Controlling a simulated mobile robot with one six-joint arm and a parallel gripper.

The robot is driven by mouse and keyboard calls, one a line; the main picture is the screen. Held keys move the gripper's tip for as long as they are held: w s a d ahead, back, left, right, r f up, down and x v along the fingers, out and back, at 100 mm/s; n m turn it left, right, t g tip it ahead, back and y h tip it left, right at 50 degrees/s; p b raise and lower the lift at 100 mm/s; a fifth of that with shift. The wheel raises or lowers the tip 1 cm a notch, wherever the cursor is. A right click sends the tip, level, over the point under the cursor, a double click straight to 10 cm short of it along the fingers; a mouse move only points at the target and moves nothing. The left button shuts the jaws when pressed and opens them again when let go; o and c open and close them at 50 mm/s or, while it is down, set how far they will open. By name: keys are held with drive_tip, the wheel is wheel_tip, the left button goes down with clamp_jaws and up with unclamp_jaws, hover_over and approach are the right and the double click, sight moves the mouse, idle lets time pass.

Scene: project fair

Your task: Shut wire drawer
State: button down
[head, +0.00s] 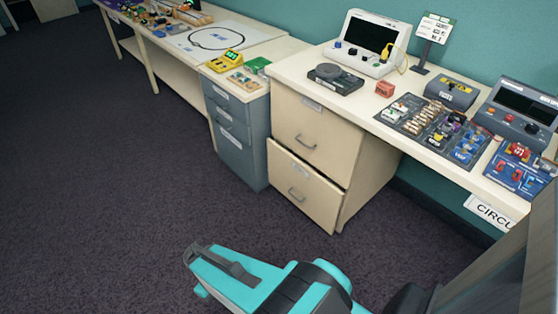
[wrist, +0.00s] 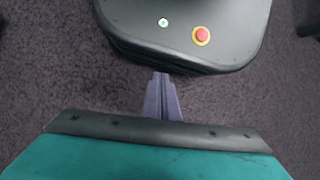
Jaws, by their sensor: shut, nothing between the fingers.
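A beige cabinet with two drawers stands under the bench in the head view. Its lower drawer (head: 300,187) sticks out slightly, with a dark gap along its top edge and a metal handle on its front. Its upper drawer (head: 308,130) looks flush. Both carry small labels that I cannot read, so I cannot tell which is the wire drawer by name. My gripper (wrist: 161,78) shows in the wrist view, shut and empty, pointing toward my own base above the dark carpet. It is away from the drawers and I cannot make it out in the head view.
A grey drawer cabinet (head: 236,135) stands left of the beige one. The benchtop (head: 290,66) holds instruments, a parts tray (head: 430,125) and a sign (head: 433,30). Open carpet (head: 110,200) lies in front of the cabinets and to the left.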

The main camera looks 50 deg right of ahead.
drive_tip(key=shift+m+g, duration=0.4)
drive_tip(key=shift+m, duration=0.4)
drive_tip(key=s+a, duration=0.2)
drive_tip(key=s, duration=0.1)
drive_tip(key=s+a, duration=0.1)
drive_tip(key=shift+s+r, duration=0.1)
drive_tip(key=shift+s, duration=0.3)
drive_tip(key=shift+a, duration=0.1)
